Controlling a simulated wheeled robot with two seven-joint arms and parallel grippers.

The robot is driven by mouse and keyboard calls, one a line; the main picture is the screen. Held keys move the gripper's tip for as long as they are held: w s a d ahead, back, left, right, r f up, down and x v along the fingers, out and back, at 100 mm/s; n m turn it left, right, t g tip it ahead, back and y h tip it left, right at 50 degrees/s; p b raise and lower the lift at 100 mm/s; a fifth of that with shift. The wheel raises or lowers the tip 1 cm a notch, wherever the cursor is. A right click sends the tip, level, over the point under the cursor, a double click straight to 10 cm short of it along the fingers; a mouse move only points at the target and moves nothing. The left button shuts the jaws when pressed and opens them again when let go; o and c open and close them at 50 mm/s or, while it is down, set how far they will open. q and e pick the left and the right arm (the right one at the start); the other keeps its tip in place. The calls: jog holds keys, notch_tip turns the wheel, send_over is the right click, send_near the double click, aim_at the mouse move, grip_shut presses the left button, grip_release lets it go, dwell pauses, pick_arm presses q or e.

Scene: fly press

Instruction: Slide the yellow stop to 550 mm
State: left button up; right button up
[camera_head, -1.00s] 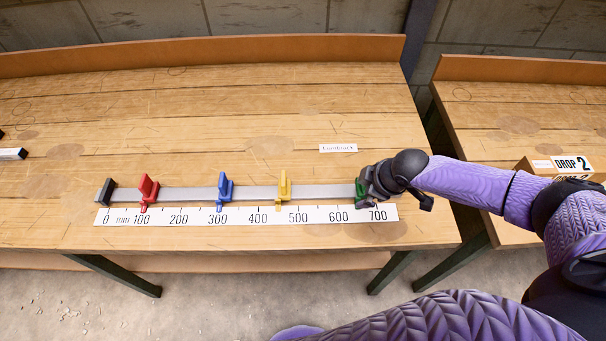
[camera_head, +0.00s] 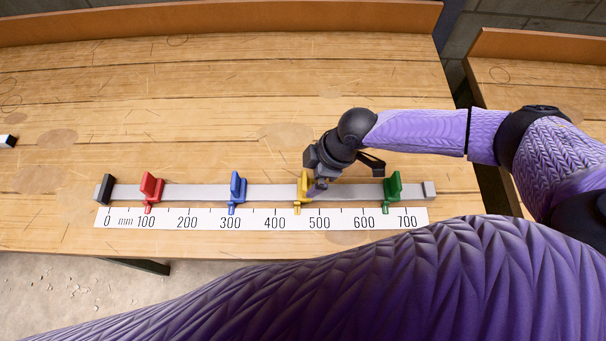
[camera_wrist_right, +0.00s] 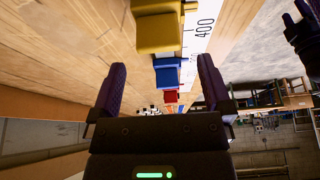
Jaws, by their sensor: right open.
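The yellow stop (camera_head: 302,190) sits on the grey rail (camera_head: 265,191), its pointer at about 450 mm on the white scale (camera_head: 255,217). My right gripper (camera_head: 320,182) is at the stop's right side, over the rail, and hides part of it. In the right wrist view the fingers (camera_wrist_right: 161,64) are apart with nothing between them. The yellow stop (camera_wrist_right: 160,32) shows just past the fingertips, in line with the gap; I cannot tell whether they touch. A dark shape (camera_wrist_right: 303,38) at the right edge may be my left gripper; its jaws are unclear.
On the same rail, the red stop (camera_head: 151,187) stands near 110 mm, the blue stop (camera_head: 238,187) near 300 mm and the green stop (camera_head: 392,188) near 650 mm. A black end block (camera_head: 105,188) closes the left end.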

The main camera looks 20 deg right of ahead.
aim_at(306, 180)
jog(key=b+x, duration=0.1)
jog(key=x, duration=0.3)
jog(key=shift+w+a+f, duration=0.1)
jog(key=shift+f, duration=0.2)
grip_shut()
